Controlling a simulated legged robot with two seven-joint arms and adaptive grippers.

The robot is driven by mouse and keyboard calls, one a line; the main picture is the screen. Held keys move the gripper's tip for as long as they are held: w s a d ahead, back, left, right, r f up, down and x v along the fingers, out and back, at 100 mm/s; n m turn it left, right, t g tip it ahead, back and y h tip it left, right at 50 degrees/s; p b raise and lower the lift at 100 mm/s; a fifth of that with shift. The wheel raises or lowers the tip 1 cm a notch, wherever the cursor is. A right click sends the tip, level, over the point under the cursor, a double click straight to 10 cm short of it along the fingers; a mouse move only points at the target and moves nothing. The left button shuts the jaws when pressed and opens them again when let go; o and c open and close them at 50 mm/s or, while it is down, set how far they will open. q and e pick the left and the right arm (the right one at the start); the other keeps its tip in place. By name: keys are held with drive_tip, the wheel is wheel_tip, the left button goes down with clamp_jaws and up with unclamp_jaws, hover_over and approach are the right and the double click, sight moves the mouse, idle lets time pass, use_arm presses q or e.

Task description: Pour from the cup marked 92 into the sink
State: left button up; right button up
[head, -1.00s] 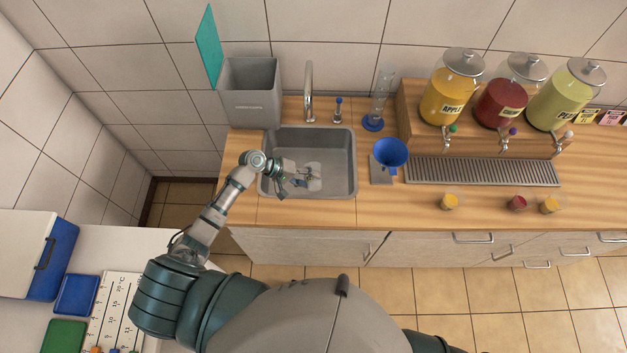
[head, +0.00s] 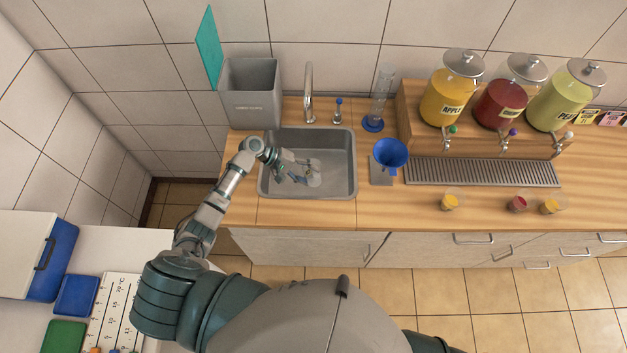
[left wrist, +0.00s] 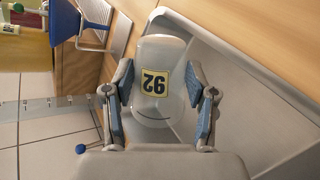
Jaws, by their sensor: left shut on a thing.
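The cup marked 92 (left wrist: 158,75) is clear, with a yellow label reading 92, and fills the middle of the left wrist view. My left gripper (left wrist: 160,110) is shut on it, with one blue-padded finger on each side. In the head view my left gripper (head: 303,174) is over the grey sink (head: 338,150), and the clear cup (head: 315,179) shows faintly at its fingertips. The cup is tilted within the sink's outline. No coloured liquid shows in it, and I cannot tell whether anything clear is inside. My right gripper is out of view.
The tap (head: 309,92) stands behind the sink and a grey bin (head: 251,95) at its back left. A blue funnel on a stand (head: 390,155) is close to the right. Juice dispensers (head: 450,95) and small filled cups (head: 450,202) are farther right.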

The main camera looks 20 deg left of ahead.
sight(309, 184)
use_arm(q)
drive_tip(key=shift+w, duration=0.1)
drive_tip(key=shift+s+d+f+m+t+y, duration=0.3)
drive_tip(key=shift+s+f+m+t+y, duration=0.3)
drive_tip(key=shift+s+t, duration=0.3)
drive_tip(key=shift+s+d+f+m+t+y, duration=0.1)
drive_tip(key=shift+s+d+m+t+y, duration=0.1)
drive_tip(key=shift+s+m+t+y, duration=0.3)
drive_tip(key=shift+s+d+f+m+t+y, duration=0.1)
drive_tip(key=shift+s+d+m+t, duration=0.15)
drive_tip(key=shift+m+t, duration=0.45)
drive_tip(key=m+t, duration=0.1)
drive_tip(key=s+m+t+b, duration=0.1)
drive_tip(key=s+d+f+m+t+y+b, duration=0.1)
drive_tip(key=t, duration=0.1)
drive_tip(key=m+t+b, duration=0.1)
drive_tip(key=s+m+t+b, duration=0.1)
drive_tip(key=m+t+b, duration=0.1)
drive_tip(key=shift+s+d+f+t+b, duration=0.15)
drive_tip(key=shift+s+d+t+b, duration=0.15)
drive_tip(key=shift+d+b, duration=0.1)
drive_tip(key=shift+m, duration=0.4)
drive_tip(key=shift+r+t, duration=0.35)
drive_tip(key=shift+t, duration=0.05)
